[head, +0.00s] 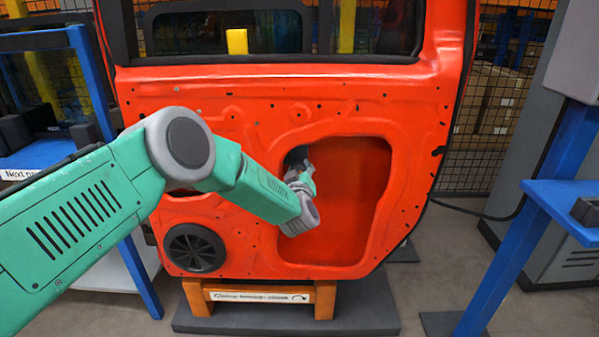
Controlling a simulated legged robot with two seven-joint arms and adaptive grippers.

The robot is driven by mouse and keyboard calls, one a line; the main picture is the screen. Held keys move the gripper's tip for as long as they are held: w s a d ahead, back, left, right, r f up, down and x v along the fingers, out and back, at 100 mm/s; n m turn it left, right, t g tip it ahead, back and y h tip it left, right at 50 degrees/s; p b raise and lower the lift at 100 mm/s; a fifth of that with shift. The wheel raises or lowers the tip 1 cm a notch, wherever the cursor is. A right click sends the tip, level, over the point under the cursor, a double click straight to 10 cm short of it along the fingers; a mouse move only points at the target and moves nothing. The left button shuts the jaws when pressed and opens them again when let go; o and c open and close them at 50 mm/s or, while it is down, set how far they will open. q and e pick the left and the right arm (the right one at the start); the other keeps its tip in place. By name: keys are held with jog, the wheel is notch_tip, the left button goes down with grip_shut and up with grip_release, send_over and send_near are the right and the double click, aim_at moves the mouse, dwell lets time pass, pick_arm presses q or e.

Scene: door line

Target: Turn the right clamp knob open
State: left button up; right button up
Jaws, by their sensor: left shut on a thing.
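A red car door (255,110) stands upright in front of me. My green left arm reaches from the left to the large recessed opening in its lower right part (352,205). My left gripper (298,160) is at the upper left edge of this opening, small and partly hidden by my own wrist. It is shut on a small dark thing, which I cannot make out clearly. I cannot pick out the right clamp knob for certain. My right gripper is not in view.
The door stands on an orange-brown stand (325,298) with a white arrow label, over a dark grey base plate (375,305). A round black speaker (195,248) is at the door's lower left. Blue frames (545,215) stand at both sides.

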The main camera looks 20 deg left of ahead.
pick_arm(q)
jog(key=n, duration=0.3)
jog(key=n+b, duration=0.1)
jog(key=shift+d+f+n, duration=0.1)
jog(key=shift+f+n, duration=0.2)
jog(key=shift+n+b, duration=0.7)
jog(key=shift+n, duration=1.5)
jog(key=shift+s, duration=0.1)
jog(key=o, duration=1.2)
jog(key=shift+c, duration=0.2)
jog(key=shift+r, duration=0.1)
jog(key=v, duration=1.1)
jog(key=shift+s, duration=0.35)
jog(key=shift+d, duration=0.1)
